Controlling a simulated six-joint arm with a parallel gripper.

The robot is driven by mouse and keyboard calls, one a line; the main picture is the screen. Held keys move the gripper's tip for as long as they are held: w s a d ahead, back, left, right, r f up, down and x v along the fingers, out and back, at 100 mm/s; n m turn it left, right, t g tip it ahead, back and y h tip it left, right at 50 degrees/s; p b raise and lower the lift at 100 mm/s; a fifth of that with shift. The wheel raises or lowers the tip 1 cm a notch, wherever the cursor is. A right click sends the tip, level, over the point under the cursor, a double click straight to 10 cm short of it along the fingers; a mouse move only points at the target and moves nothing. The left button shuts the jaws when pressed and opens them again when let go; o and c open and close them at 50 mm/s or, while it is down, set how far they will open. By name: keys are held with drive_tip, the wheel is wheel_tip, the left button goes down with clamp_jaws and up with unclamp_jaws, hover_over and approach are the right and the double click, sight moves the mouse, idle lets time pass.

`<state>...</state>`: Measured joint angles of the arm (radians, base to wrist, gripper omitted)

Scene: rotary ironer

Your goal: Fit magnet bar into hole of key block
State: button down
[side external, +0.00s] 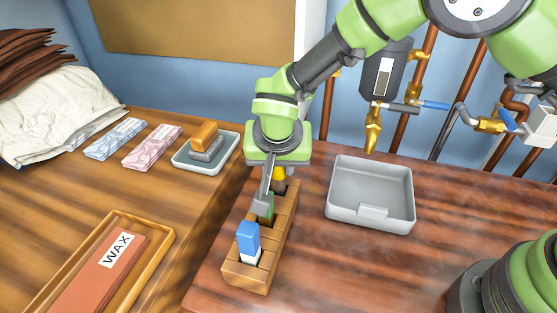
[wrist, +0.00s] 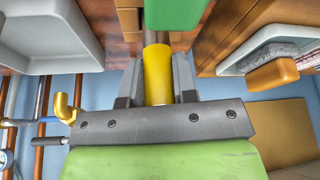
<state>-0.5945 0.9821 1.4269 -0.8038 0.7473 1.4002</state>
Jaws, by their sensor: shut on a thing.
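A long wooden block (side external: 247,276) with a row of slots, which may be the key block, stands on the dark wood table. A blue-and-white bar (side external: 248,238) stands upright in its near slot. A green piece (side external: 266,207) sits farther back, partly hidden by a grey finger; its top also shows in the wrist view (wrist: 172,12). My gripper (wrist: 157,82) is shut on a yellow round bar (wrist: 157,72) with a metallic end, over the block's far part. The yellow bar also shows in the side view (side external: 279,175). Whether its end is inside a hole is hidden. I cannot tell which piece is the magnet bar.
A grey tray (side external: 371,170) lies right of the block. A shallow dish (side external: 186,163) with an orange-topped brush stands at the back left. A wax tray (side external: 49,296) lies front left. A brass nozzle (side external: 373,130) and pipes hang behind.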

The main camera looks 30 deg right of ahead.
drive_tip(key=shift+f, duration=0.15)
drive_tip(key=c, duration=0.9)
unclamp_jaws()
drive_tip(key=v, duration=1.2)
drive_tip(key=shift+r, duration=0.2)
